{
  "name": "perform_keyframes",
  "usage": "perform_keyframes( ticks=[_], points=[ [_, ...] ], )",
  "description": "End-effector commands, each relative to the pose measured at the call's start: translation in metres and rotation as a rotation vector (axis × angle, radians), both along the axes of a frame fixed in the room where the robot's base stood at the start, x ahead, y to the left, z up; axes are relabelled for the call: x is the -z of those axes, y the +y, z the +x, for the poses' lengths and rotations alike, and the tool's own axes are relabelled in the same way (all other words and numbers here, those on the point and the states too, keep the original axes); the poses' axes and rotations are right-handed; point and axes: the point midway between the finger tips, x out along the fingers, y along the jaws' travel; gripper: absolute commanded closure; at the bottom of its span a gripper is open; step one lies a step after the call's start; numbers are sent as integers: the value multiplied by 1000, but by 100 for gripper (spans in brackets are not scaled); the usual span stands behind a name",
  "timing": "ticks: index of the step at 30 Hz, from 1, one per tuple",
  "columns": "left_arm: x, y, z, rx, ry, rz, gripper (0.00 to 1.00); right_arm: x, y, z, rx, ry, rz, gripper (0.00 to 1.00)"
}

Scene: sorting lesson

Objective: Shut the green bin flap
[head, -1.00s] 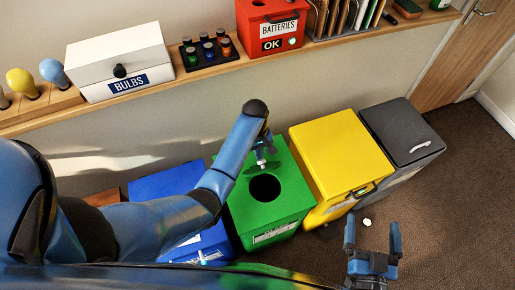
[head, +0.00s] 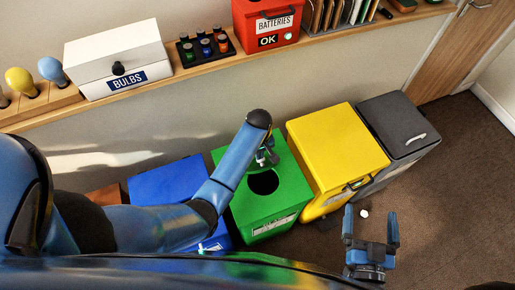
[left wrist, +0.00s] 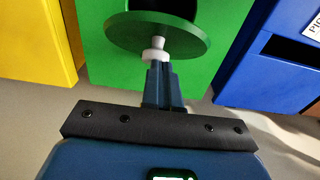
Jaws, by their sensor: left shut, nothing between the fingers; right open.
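The green bin (head: 285,205) stands between the blue and yellow bins, with a round dark hole (head: 264,182) in its top. Its round green flap (left wrist: 185,35) stands open at the hole's edge in the left wrist view, and part of the hole shows past it. A pale knob (left wrist: 154,53) sits on the flap. My left gripper (left wrist: 160,68) is shut and empty, its fingertips right at the knob; I cannot tell if they touch. In the head view my left gripper (head: 266,157) partly hides the flap. My right gripper (head: 370,228) is open and empty above the floor.
The yellow bin (head: 335,145) and grey bin (head: 395,125) stand to the right, the blue bin (head: 165,183) to the left. A shelf (head: 215,72) behind holds a bulbs box (head: 118,60) and a red batteries box (head: 265,22). Floor at the right is clear.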

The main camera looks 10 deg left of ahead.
Motion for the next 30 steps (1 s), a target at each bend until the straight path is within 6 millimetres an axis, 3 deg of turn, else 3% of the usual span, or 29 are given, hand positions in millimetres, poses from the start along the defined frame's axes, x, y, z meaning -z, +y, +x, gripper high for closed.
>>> perform_keyframes(
  ticks=[5, 10, 21, 30],
  points=[
    [8, -12, -19, 8, -91, 64, 100, -8, 0, 0, 0, 0, 0, 0],
    [27, -26, -40, 11, -221, 152, 100, 0, 0, 0, 0, 0, 0, 0],
    [75, -50, -73, 9, -500, 335, 100, 58, 0, 0, 0, 0, 0, 0],
    [96, -57, -85, -1, -605, 406, 100, 90, 0, 0, 0, 0, 0, 0]
  ],
)
